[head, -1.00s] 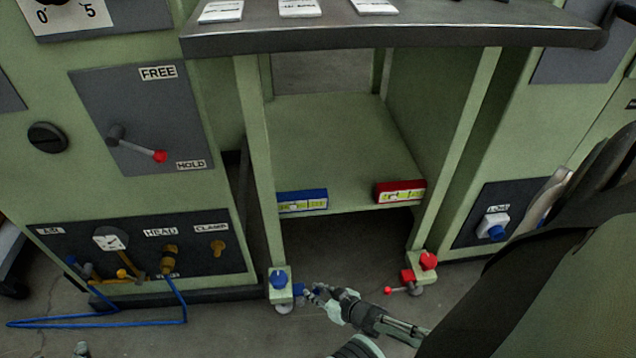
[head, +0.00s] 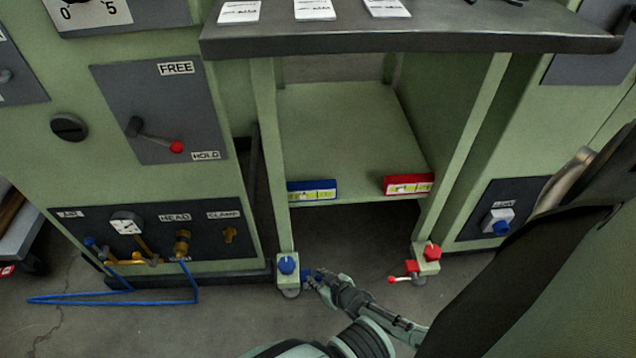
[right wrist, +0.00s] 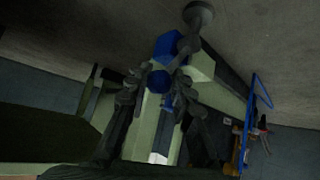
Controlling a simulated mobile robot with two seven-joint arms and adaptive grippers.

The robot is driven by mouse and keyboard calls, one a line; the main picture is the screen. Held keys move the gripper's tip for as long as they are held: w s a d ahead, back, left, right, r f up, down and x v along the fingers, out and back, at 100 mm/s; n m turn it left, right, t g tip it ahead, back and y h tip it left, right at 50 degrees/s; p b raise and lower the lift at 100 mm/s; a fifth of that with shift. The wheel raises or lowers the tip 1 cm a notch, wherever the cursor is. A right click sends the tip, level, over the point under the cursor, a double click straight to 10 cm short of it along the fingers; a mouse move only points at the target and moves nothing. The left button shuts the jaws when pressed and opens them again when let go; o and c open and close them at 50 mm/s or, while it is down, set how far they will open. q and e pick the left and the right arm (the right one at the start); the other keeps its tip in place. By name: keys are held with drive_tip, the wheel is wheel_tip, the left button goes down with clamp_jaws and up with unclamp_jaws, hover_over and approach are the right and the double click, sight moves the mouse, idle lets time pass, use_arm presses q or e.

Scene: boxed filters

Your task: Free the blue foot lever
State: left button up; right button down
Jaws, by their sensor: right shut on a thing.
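The blue foot lever (head: 307,274) is at the foot of the bench's left front leg, beside a caster and below a blue knob (head: 287,265). My right gripper (head: 317,279) reaches it from the right, low over the floor, and is shut on it. In the right wrist view the lever's blue end (right wrist: 160,81) sits between the two fingers (right wrist: 158,86), in front of a larger blue part (right wrist: 166,46). The fingers hide part of the lever, so its exact angle is hard to tell. My left gripper is out of view.
The right front leg carries a red knob (head: 432,252) and a red-tipped lever (head: 400,280). A blue box (head: 312,190) and a red box (head: 409,184) stand on the lower shelf (head: 350,130). A blue hose (head: 110,298) loops over the floor at left.

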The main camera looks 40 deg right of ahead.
drive_tip(key=shift+s+d+f, duration=0.15)
drive_tip(key=shift+s+f, duration=0.15)
drive_tip(key=shift+s, duration=0.15)
drive_tip(key=c, duration=1.3)
unclamp_jaws()
drive_tip(key=shift+c, duration=0.2)
drive_tip(key=shift+o, duration=0.2)
drive_tip(key=shift+w+r, duration=0.15)
drive_tip(key=shift+w, duration=0.1)
drive_tip(key=v, duration=1.2)
